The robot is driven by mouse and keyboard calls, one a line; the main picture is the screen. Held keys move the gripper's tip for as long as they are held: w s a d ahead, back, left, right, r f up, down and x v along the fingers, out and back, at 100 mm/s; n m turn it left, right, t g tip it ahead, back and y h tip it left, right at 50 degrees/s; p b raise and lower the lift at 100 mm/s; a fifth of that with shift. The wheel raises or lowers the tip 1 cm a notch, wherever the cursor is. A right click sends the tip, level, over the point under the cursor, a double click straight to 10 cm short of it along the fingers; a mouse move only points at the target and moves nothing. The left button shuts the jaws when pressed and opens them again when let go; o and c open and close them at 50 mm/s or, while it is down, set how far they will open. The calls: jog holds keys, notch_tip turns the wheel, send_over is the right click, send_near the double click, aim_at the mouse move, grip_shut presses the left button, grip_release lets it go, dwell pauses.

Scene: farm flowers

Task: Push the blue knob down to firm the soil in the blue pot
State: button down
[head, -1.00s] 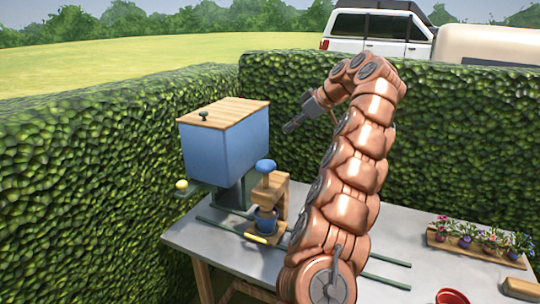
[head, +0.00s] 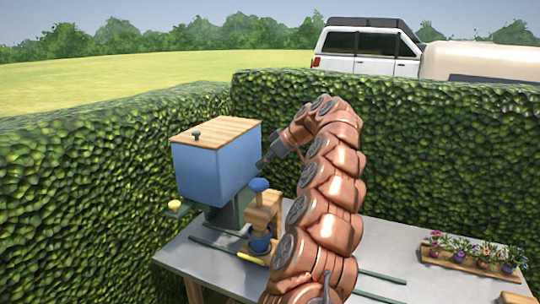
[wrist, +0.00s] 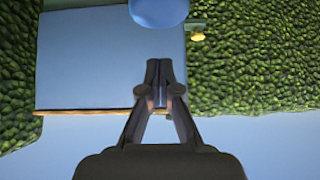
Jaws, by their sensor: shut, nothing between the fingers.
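The blue knob (head: 259,185) stands raised on top of the wooden press (head: 264,212). The blue pot (head: 260,243) sits under the press, its inside too small to make out. My gripper (head: 261,164) is shut and empty, its tips just above the knob in the head view, pointing left and down. The wrist view shows the shut fingers (wrist: 160,70) with the rounded blue knob (wrist: 159,12) at the top edge, apart from the tips. That view looks upside down.
A blue bin (head: 205,172) with a wooden lid (head: 216,132) stands close behind the press; it also fills much of the wrist view (wrist: 90,65). A yellow knob (head: 175,205) is at its left. A flower tray (head: 470,264) sits at right. Hedges surround the table.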

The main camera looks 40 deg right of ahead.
aim_at(257, 180)
jog(key=shift+w+f+p, duration=0.15)
jog(key=shift+f+p, duration=0.55)
jog(key=shift+f, duration=1.4)
jog(key=shift+a+f, duration=0.1)
jog(key=shift+f, duration=0.05)
notch_tip(257, 180, down, 5)
jog(key=b, duration=0.7)
jog(key=shift+f, duration=0.1)
notch_tip(257, 180, up, 5)
jog(key=shift+f+p, duration=0.2)
jog(key=shift+p, duration=0.5)
jog(key=b+v, duration=0.1)
jog(key=v, duration=0.9)
jog(key=shift+r, duration=0.1)
